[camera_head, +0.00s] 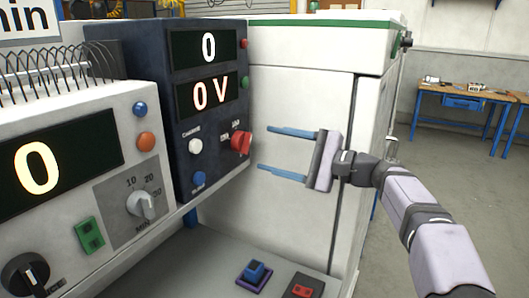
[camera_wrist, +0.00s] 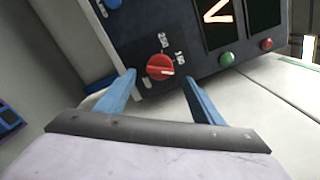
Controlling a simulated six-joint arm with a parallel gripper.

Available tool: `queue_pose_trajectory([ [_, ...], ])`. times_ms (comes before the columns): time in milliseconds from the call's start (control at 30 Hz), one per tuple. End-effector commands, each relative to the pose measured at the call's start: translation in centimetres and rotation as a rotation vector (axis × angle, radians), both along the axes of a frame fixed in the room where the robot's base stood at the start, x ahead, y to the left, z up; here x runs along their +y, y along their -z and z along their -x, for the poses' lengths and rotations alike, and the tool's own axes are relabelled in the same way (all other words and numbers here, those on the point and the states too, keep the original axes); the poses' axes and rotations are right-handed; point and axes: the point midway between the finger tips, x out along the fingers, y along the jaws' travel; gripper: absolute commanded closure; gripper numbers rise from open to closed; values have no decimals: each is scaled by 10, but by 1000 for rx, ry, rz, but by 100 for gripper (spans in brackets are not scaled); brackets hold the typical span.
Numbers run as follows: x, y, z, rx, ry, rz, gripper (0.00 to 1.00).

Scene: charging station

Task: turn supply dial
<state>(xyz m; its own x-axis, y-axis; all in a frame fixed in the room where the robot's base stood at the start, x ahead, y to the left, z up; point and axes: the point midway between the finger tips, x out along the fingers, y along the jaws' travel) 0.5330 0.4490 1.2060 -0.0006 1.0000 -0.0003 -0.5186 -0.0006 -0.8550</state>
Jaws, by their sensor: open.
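The red supply dial (camera_head: 241,141) sits on the front of the dark blue supply unit (camera_head: 213,170), below its displays reading "0" and "0 V". In the wrist view the red dial (camera_wrist: 160,67) shows a light pointer line across its face and lies between and beyond my two blue fingers. My gripper (camera_head: 262,149) is open and empty, its fingers pointing left toward the dial in the head view. In the wrist view my gripper (camera_wrist: 158,82) appears apart from the dial, with nothing between its fingers.
A white unit (camera_head: 75,170) with a grey knob (camera_head: 141,204) and a green switch (camera_head: 89,235) stands at the left. A white cabinet (camera_head: 295,90) stands behind my gripper. A blue button (camera_head: 254,272) and a red switch (camera_head: 303,287) are on the lower surface.

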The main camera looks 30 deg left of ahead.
Motion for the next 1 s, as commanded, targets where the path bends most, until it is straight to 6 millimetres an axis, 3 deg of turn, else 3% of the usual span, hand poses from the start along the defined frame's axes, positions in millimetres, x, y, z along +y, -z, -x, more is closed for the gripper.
queue_pose_trajectory([
  [467, -3, -5, 0, -1, 0, 0, 39],
  [833, -1, -60, -8, 35, 2, 14, 39],
  [1000, 1, -65, -16, 120, 5, 43, 39],
])
